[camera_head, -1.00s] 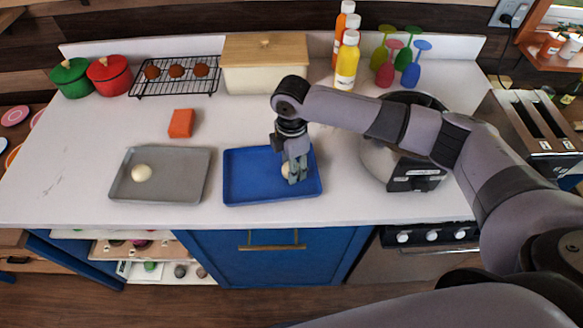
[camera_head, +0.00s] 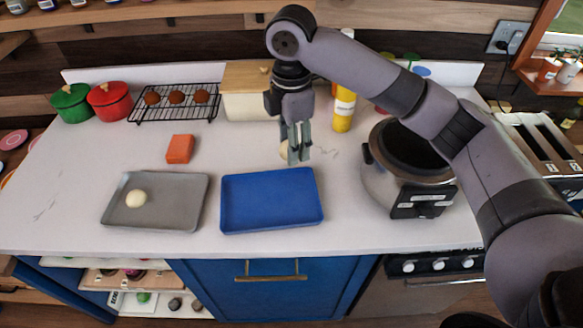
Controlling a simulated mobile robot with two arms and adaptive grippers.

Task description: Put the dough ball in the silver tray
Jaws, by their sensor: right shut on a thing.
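My right gripper (camera_head: 296,153) is shut on a pale dough ball (camera_head: 284,148), which is partly hidden behind the fingers. It holds the ball in the air, above the blue tray (camera_head: 270,209) or the counter just behind its far rim. The blue tray looks empty. The silver tray (camera_head: 172,216) lies to the left of the blue tray, with a small gap between them. A second dough ball (camera_head: 136,198) rests in the left part of the silver tray. My left gripper is not in view.
An orange block (camera_head: 180,149) lies behind the silver tray. A black rack with brown buns (camera_head: 176,97), green and red pots (camera_head: 109,99) and a cream bread box (camera_head: 246,105) stand at the back. A large silver cooker (camera_head: 385,185) stands right of the blue tray.

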